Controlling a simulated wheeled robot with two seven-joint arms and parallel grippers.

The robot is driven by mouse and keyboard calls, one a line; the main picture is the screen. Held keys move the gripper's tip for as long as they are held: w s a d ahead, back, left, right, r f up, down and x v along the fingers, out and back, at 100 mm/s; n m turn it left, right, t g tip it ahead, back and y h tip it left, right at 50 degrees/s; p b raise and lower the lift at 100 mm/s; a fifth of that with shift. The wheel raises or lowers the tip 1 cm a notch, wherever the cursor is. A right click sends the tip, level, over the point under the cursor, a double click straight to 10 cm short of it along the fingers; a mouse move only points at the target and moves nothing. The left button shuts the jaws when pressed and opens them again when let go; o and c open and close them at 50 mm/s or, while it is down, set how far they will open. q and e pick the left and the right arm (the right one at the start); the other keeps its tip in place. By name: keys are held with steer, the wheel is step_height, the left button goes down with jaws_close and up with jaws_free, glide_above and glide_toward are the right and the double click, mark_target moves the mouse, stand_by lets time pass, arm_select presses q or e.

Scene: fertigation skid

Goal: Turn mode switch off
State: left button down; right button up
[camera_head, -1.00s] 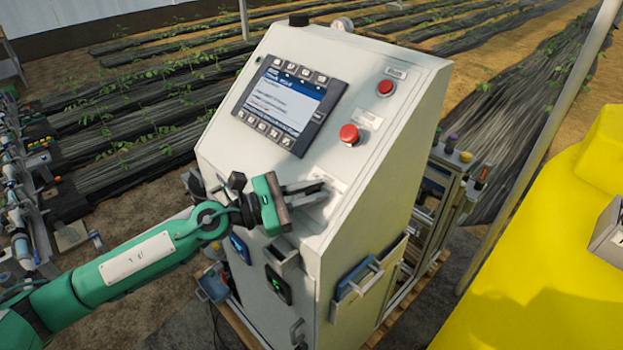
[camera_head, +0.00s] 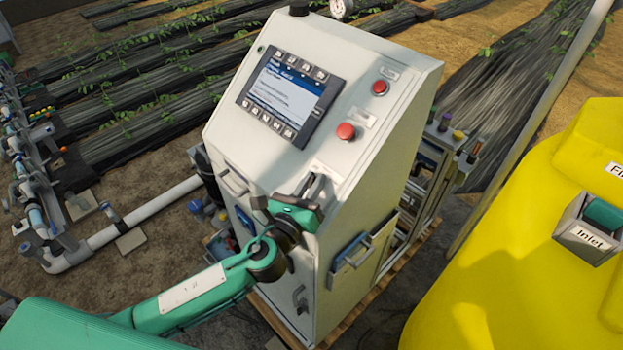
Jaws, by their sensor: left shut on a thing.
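The white control cabinet (camera_head: 365,240) stands in the middle of the head view, with a sloped front panel. My left gripper (camera_head: 315,185), on a green arm from the lower left, is at the lower right of this panel, just below a small white label (camera_head: 323,168). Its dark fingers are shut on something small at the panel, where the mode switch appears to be. The switch is hidden by the fingers, so its position cannot be told. My right gripper is not in view.
Above the gripper are a display (camera_head: 290,98) with buttons and two red buttons, one lower (camera_head: 345,131) and one upper (camera_head: 380,87). A blue-fronted holder (camera_head: 352,250) hangs on the cabinet's right side. A yellow tank (camera_head: 500,260) stands at right, white pipes (camera_head: 130,225) at left.

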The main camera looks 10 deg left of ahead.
arm_select(q)
steer(key=shift+d+f+n+g+y, duration=0.1)
steer(key=shift+n+g+y, duration=0.1)
steer(key=shift+n+y, duration=1.35)
steer(key=shift+f+n+g+y, duration=0.1)
steer(key=shift+n+g+y, duration=0.1)
steer(key=shift+n+y, duration=1.35)
steer(key=c, duration=1.5)
jaws_free()
steer(key=shift+c, duration=0.2)
steer(key=shift+r, duration=0.1)
steer(key=s+b, duration=0.5)
steer(key=s, duration=0.8)
steer(key=shift+s+d+b, duration=0.3)
steer(key=shift+s+d, duration=0.1)
